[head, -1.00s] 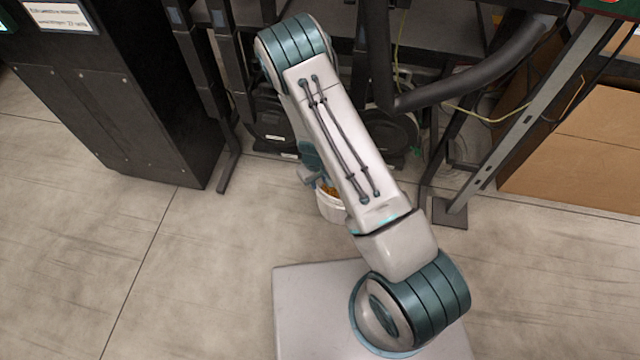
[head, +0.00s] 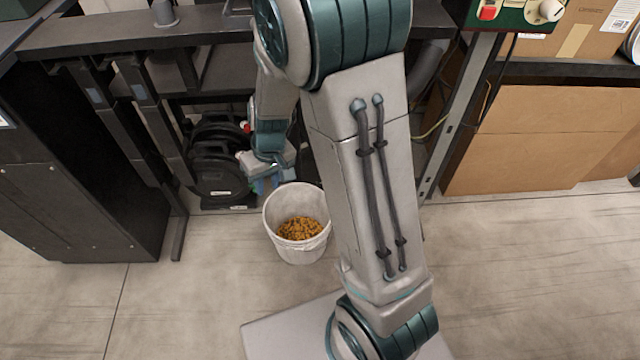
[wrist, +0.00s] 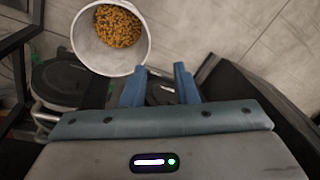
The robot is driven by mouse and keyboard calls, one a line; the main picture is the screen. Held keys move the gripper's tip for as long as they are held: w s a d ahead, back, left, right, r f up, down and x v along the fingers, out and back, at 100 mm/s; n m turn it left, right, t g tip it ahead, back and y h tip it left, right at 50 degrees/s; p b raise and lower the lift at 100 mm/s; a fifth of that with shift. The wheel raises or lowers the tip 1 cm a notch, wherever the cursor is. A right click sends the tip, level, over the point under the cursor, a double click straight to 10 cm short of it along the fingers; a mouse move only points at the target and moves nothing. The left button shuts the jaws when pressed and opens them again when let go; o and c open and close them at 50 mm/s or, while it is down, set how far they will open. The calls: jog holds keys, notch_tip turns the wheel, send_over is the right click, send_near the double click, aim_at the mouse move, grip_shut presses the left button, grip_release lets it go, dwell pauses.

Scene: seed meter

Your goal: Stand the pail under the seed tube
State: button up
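The white pail (head: 272,228) stands upright in front of the bench, with orange-brown seed in its bottom. It also shows in the wrist view (wrist: 84,45), at the upper left. My gripper (head: 266,186) is low at the pail's far left side. In the wrist view my gripper (wrist: 160,70) has two blue fingers apart with nothing clearly between them. The left fingertip is close to the pail's rim; whether it touches I cannot tell. I cannot make out the seed tube for certain; a short grey upright cylinder (head: 165,13) stands on the bench at the upper left.
The dark bench (head: 110,38) has legs and black round equipment (head: 218,170) beneath it. A black cabinet (head: 60,200) stands at left. A green control box (head: 518,14) is at upper right, above cardboard boxes (head: 530,140). The floor (head: 210,285) in front is clear.

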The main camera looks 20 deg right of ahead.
jog(key=s+d+r+m+h, duration=0.1)
jog(key=s+d+r, duration=0.2)
jog(key=s+r, duration=0.3)
jog(key=s+d+r+m, duration=0.1)
jog(key=s+d+r, duration=0.3)
jog(key=s+r, duration=0.3)
jog(key=shift+s+d+r+m+t+h, duration=0.2)
jog(key=shift+s+m+t+h, duration=0.15)
jog(key=shift+s, duration=0.55)
